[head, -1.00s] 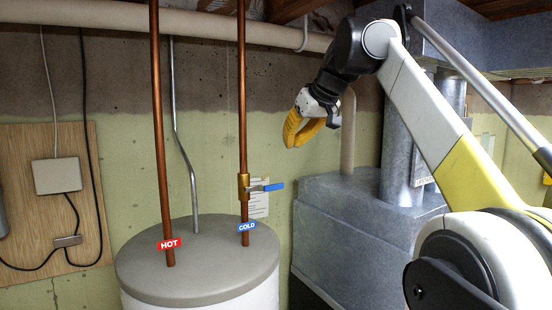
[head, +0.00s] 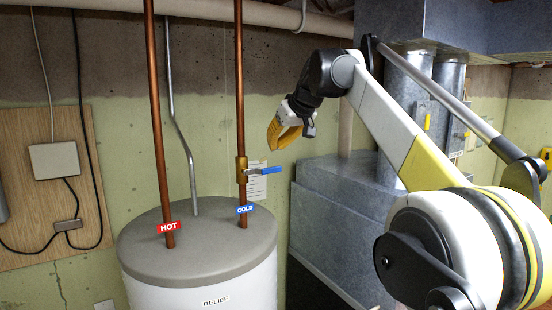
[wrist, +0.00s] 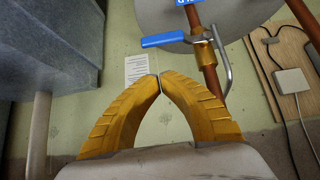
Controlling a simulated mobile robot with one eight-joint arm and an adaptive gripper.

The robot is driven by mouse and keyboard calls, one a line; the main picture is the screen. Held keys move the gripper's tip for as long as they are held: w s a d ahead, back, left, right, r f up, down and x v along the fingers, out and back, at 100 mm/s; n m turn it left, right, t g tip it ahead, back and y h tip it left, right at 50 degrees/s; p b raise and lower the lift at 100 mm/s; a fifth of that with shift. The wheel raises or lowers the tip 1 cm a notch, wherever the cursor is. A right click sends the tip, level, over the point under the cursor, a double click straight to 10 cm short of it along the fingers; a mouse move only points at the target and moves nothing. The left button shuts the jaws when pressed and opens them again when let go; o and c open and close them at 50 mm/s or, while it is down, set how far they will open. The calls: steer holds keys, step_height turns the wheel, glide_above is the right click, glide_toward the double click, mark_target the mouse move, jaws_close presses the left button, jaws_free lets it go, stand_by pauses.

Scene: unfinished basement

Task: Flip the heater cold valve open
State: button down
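The cold valve (head: 241,170) is a brass body on the copper pipe above the blue COLD tag (head: 245,210). Its blue lever handle (head: 265,170) points right, crosswise to the upright pipe. In the wrist view the scene is inverted; the brass valve (wrist: 203,50) and blue handle (wrist: 172,38) lie beyond my fingertips, with the handle pointing left. My gripper (head: 276,143) has yellow fingers and appears above the handle in the head view. In the wrist view, my gripper's fingertips (wrist: 160,77) meet with nothing between them. They look apart from the handle.
The water heater tank (head: 200,250) stands below the valve. The hot pipe (head: 160,130) with its HOT tag runs to the left. A grey metal furnace cabinet (head: 345,200) stands close on the right. A white paper label (head: 256,187) hangs behind the handle.

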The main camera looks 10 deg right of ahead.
mark_target(277, 167)
steer(key=f, duration=0.2)
steer(key=shift+w+f, duration=0.2)
steer(key=shift+f, duration=1)
steer(key=shift+s, duration=0.15)
steer(key=shift+d+f+y, duration=0.1)
steer(key=shift+f+y, duration=0.15)
steer(key=shift+y, duration=0.05)
